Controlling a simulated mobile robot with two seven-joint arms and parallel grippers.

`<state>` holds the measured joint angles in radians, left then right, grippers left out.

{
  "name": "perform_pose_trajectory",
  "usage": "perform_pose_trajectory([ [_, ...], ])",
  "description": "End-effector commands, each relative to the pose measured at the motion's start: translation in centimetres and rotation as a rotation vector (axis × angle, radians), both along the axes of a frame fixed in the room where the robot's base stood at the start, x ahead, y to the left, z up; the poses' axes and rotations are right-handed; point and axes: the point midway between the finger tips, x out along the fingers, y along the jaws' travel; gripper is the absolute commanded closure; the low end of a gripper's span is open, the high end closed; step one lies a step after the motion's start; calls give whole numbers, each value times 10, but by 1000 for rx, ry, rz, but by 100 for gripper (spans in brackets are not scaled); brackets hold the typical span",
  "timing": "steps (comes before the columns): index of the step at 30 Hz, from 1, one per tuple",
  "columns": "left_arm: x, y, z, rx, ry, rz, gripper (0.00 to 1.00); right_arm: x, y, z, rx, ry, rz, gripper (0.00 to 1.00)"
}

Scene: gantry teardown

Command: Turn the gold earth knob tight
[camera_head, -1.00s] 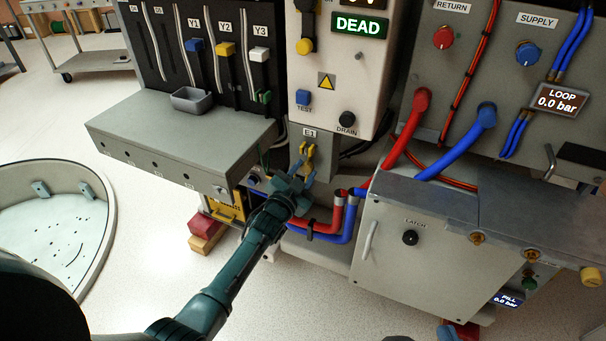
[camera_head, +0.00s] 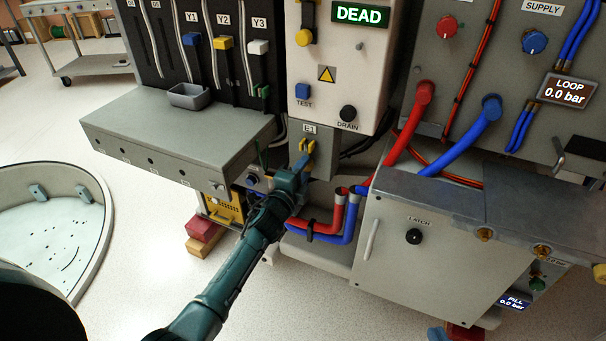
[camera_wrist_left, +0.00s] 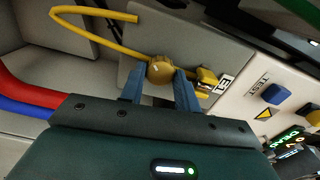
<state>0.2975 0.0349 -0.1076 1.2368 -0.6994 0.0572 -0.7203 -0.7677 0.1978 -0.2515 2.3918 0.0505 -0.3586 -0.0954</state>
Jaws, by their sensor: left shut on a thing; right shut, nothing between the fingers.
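The gold earth knob (camera_wrist_left: 160,68) is in the left wrist view, with a yellow cable (camera_wrist_left: 95,40) running off to the left from it. It sits on the grey post below the E1 label (camera_wrist_left: 226,85). My left gripper (camera_wrist_left: 160,80) has its two blue fingers on either side of the knob and is shut on it. In the head view, my left gripper (camera_head: 300,172) is at the post under the E1 plate (camera_head: 309,129), and it largely hides the knob. My right gripper (camera_head: 437,334) shows only as blue fingertips at the bottom edge, shut and away from the knob.
Red hose (camera_head: 390,150) and blue hose (camera_head: 455,148) run just right of the post. A grey ledge (camera_head: 180,130) overhangs on the left, and a grey cabinet (camera_head: 400,280) stands at right. The DEAD display (camera_head: 360,14) is above. Open floor lies at left.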

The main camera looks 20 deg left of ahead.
Motion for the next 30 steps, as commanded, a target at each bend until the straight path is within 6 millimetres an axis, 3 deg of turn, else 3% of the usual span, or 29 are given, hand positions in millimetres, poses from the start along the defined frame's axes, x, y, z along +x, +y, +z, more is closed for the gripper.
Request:
perform_pose_trajectory([
  [18, 0, 0, -2, 550, -72, -1, 91, 3, 9, -25, -55, 7, 46, 100],
  [30, 0, 0, -2, 740, -96, -2, 91, 9, 9, -24, -66, -30, 49, 100],
])
